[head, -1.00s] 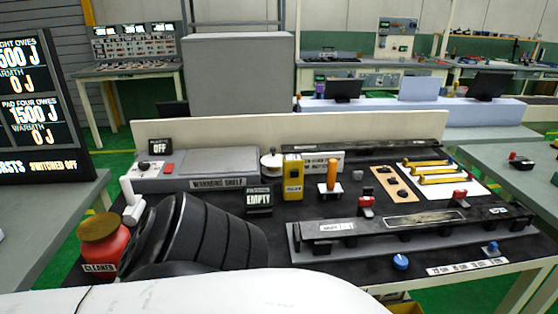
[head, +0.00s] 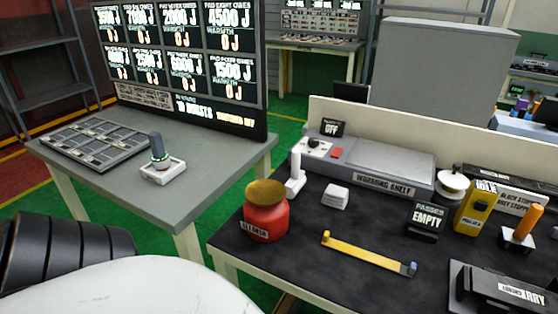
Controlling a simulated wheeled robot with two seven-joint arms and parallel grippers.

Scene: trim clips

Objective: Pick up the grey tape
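I cannot tell for sure which thing is the grey tape. A pale spool (head: 452,183) stands upright at the right end of the warming shelf. A small whitish-grey block (head: 335,197) sits behind the strip's left part. Neither of my grippers is in view.
A red jar (head: 266,222) with a brown lid and a white upright handle (head: 296,175) stand left of the strip. The warming shelf (head: 385,165) lies behind. A yellow box (head: 478,207) and an orange-handled tool (head: 523,228) stand right. A grey side table (head: 110,180) with display boards stands left.

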